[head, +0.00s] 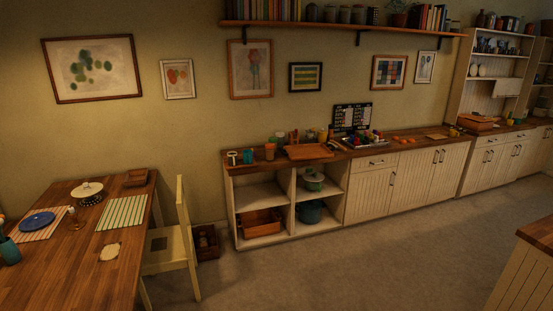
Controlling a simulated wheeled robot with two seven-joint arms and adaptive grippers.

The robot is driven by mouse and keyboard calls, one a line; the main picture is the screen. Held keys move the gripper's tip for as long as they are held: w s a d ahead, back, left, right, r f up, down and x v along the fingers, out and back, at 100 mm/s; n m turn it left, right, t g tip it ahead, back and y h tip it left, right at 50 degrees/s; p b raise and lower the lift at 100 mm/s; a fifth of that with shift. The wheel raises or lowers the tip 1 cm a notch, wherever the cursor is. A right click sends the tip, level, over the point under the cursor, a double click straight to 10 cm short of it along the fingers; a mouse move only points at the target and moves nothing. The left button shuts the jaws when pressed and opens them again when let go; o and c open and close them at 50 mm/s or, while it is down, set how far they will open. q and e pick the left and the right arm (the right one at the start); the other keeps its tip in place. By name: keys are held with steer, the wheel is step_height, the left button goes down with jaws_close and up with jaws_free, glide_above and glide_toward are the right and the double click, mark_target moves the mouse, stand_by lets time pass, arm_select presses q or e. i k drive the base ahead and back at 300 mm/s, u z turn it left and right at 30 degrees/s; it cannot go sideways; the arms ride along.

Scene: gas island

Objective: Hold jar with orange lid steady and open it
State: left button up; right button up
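I cannot make out a jar with an orange lid for certain. A small orange item (270,151) stands at the left end of the wooden counter (240,165), next to a dark teal mug (248,157) and a pale mug (232,158). It is too small to tell whether it is a cup or a jar. Several jars (345,14) stand on the high wall shelf (300,26), and their lids look dark. Neither of my grippers is in view.
A dining table (100,260) with a striped mat (122,213) and a blue plate (38,221) is at the left. A pale chair (170,250) stands beside it. A counter corner (540,234) juts in at lower right. The floor (350,260) between is clear.

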mark_target(268, 153)
steer(key=u, duration=0.1)
steer(key=i, duration=4.05)
